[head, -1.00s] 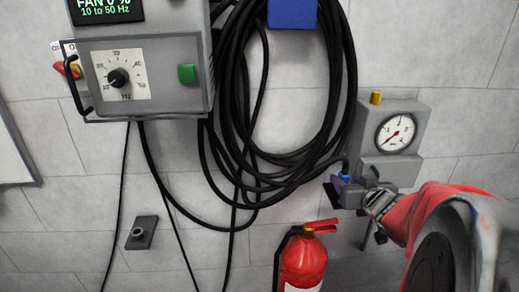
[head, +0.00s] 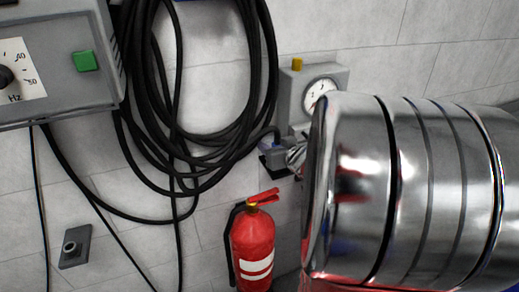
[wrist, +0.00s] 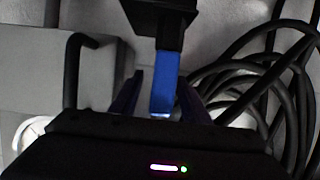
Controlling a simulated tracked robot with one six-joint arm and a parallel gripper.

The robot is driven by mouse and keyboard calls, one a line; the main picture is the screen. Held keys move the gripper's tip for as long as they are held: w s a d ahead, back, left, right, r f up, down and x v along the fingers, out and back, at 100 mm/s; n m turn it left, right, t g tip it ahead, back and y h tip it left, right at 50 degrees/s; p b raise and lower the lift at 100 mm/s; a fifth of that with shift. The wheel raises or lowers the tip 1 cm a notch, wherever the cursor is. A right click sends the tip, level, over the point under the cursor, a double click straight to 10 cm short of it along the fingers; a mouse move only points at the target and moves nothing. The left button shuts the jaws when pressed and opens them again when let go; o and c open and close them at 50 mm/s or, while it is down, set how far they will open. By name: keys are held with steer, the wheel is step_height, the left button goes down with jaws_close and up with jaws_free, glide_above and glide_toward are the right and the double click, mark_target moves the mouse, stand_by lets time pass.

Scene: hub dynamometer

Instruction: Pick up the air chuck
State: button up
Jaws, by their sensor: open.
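The air chuck shows in the wrist view as a blue bar (wrist: 163,85) below a black block (wrist: 162,22). My gripper (wrist: 163,76) is open, with one dark finger on each side of the blue bar. Gaps show beside the bar, and I cannot tell any contact. There my own silver arm covers most of my gripper.
Coiled black hose (head: 215,160) hangs on the wall, left of the bracket. A gauge box (head: 335,73) with a yellow knob is above it. A red fire extinguisher (head: 253,240) stands below. A grey control box (head: 60,55) is at the upper left.

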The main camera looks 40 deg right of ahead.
steer(key=shift+c, duration=0.2)
stand_by(0.3)
jaws_close()
stand_by(0.3)
